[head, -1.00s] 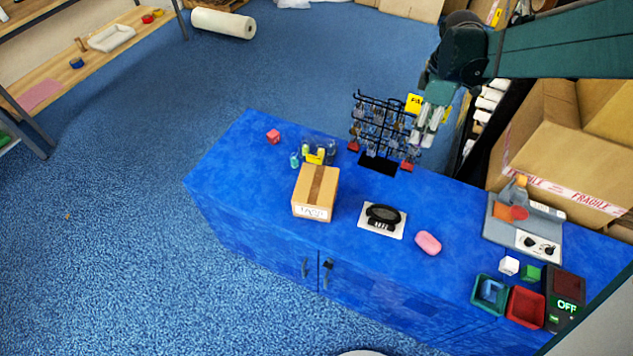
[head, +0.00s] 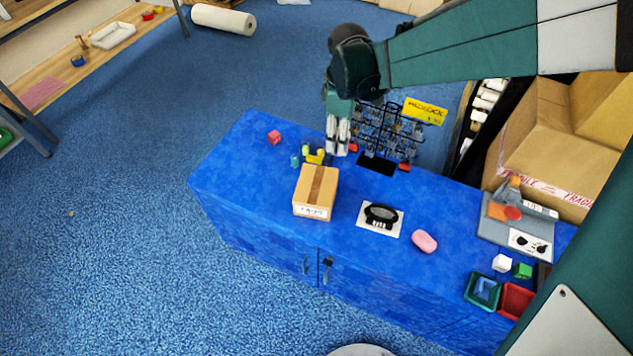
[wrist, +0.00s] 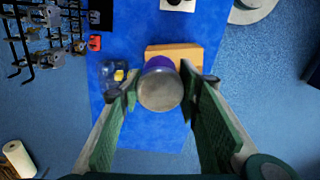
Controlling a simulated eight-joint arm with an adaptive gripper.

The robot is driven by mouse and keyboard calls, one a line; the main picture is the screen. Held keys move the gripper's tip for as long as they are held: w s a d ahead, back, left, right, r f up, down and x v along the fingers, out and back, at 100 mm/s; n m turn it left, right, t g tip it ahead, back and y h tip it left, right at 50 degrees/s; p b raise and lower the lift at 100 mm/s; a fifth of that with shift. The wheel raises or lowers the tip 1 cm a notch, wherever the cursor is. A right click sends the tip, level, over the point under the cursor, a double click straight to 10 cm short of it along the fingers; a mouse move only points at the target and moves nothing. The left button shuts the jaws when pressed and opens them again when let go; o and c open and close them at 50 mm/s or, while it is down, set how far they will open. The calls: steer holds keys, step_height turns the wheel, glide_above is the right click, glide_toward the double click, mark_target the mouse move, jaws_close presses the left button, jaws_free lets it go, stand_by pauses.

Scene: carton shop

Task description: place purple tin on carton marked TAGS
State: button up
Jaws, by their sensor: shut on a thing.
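My gripper (head: 338,150) is shut on a purple tin (wrist: 160,90) with a dull metal end, held between the fingertips in the wrist view. In the head view the tin cannot be made out at the fingers. A brown carton (head: 316,188) with tape along its top and a white front label, which seems to read TAGS, sits on the blue counter. My gripper is above and behind it, to the right. In the wrist view the carton (wrist: 190,52) shows below and beyond the tin, partly hidden by it and a finger.
A black rack of padlocks (head: 390,130) stands right of my gripper. A small yellow item (head: 316,154) is just behind the carton. A black oval item on a white card (head: 381,217) and pink soap (head: 424,242) lie right of the carton.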

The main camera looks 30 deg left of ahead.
steer(key=s+a+p, duration=0.1)
steer(key=s+a, duration=0.4)
glide_above(316, 184)
steer(key=shift+f, duration=2.5)
steer(key=shift+f, duration=0.15)
steer(key=shift+f+b, duration=0.3)
steer(key=shift+f, duration=2.7)
steer(key=shift+f, duration=1.85)
steer(key=shift+f+b, duration=0.2)
steer(key=shift+b, duration=0.15)
